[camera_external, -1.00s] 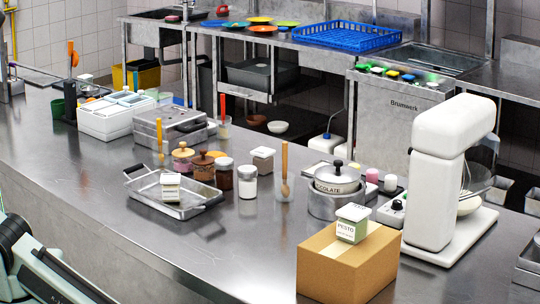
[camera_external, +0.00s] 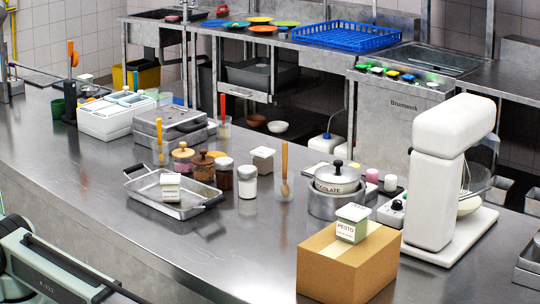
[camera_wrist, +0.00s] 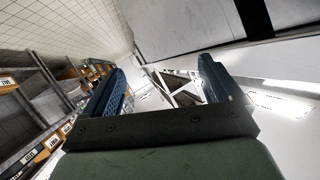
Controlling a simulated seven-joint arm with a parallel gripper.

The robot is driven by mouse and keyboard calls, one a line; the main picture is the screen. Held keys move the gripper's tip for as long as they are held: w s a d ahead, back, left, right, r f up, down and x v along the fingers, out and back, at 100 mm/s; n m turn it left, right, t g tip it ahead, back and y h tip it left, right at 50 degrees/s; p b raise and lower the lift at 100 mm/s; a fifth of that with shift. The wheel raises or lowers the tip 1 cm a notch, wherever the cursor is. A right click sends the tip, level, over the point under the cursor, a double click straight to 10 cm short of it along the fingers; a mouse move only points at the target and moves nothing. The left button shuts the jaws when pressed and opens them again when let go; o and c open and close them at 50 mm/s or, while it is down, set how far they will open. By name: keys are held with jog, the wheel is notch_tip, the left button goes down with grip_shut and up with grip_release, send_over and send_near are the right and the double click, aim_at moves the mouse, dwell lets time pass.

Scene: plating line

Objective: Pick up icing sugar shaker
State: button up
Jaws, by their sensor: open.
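A small clear jar with white contents and a pale lid (camera_external: 247,182), which looks like the icing sugar shaker, stands upright on the steel counter (camera_external: 120,225) in the external view. A similar jar with dark brown contents (camera_external: 224,174) stands close to its left. My gripper (camera_wrist: 162,82) shows in the wrist view, with its two blue fingers wide apart and nothing between them. It is outside the external view, where only part of my arm shows at the lower left. The wrist view is tilted toward shelves and walls, and the shaker cannot be made out there.
A utensil in a clear holder (camera_external: 284,185) and a lidded pot (camera_external: 336,197) stand right. A carton (camera_external: 330,275) carries a pesto container (camera_external: 351,224). The front-left counter is clear.

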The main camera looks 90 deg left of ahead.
jog(key=w+d+r+t, duration=0.2)
jog(key=w+r, duration=0.2)
jog(key=r, duration=0.7)
jog(key=w+a+r+n+y, duration=0.35)
jog(key=a+r, duration=0.35)
jog(key=a, duration=0.5)
jog(key=w+a+r+n+g+y, duration=0.15)
jog(key=w+a+r+n, duration=0.35)
jog(key=a, duration=0.6)
jog(key=w+a+r+n+t+y, duration=0.1)
jog(key=w+a+r+n+y, duration=0.25)
jog(key=a+r, duration=0.65)
jog(key=s+a+f+n+g+y, duration=0.1)
jog(key=s+a+f+n+g, duration=0.1)
jog(key=a, duration=0.8)
jog(key=s+a+f+n+g+y, duration=0.1)
jog(key=a+f+n+g, duration=0.15)
jog(key=a, duration=0.85)
jog(key=n+g+h, duration=0.1)
jog(key=n+g, duration=0.9)
send_over(247, 180)
jog(key=d, duration=0.2)
notch_tip(247, 180, down, 4)
jog(key=x, duration=1.3)
jog(key=shift+w+a+f, duration=0.15)
jog(key=shift+w+a, duration=0.05)
jog(key=shift+a, duration=0.1)
